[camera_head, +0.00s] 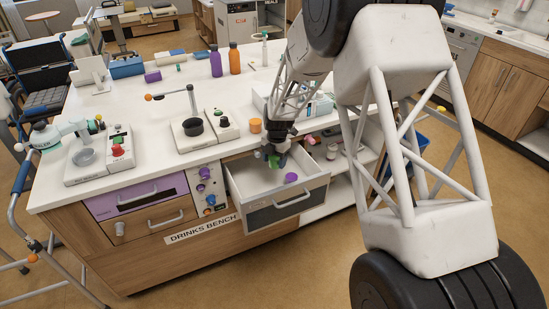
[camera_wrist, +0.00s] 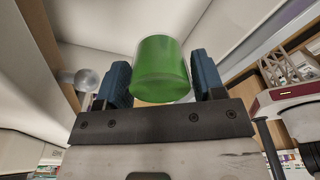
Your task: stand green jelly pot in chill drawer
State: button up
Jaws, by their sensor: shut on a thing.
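The green jelly pot (camera_wrist: 162,68) sits between the two blue fingers of my gripper (camera_wrist: 162,80) in the wrist view, and my gripper is shut on it. In the head view the green pot (camera_head: 273,161) shows small and partly hidden by my gripper (camera_head: 275,158), which reaches down at the open drawer. The open drawer (camera_head: 247,186) has white walls and a grey front with a handle. A purple pot (camera_head: 291,178) is inside it, near the front. I cannot tell whether the green pot touches the drawer floor.
An orange pot (camera_head: 255,125) stands on the white bench top (camera_head: 150,92) behind the drawer. A button box (camera_head: 221,124) and a stand with a black cup (camera_head: 193,126) are to its left. Shut drawers (camera_head: 137,195) lie left of the open one. Open shelves (camera_head: 343,170) are on the right.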

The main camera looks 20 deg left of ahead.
jog(key=shift+f, duration=6.25)
jog(key=shift+f, duration=0.5)
jog(key=o, duration=1.2)
jog(key=shift+r, duration=0.1)
jog(key=shift+r, duration=3.9)
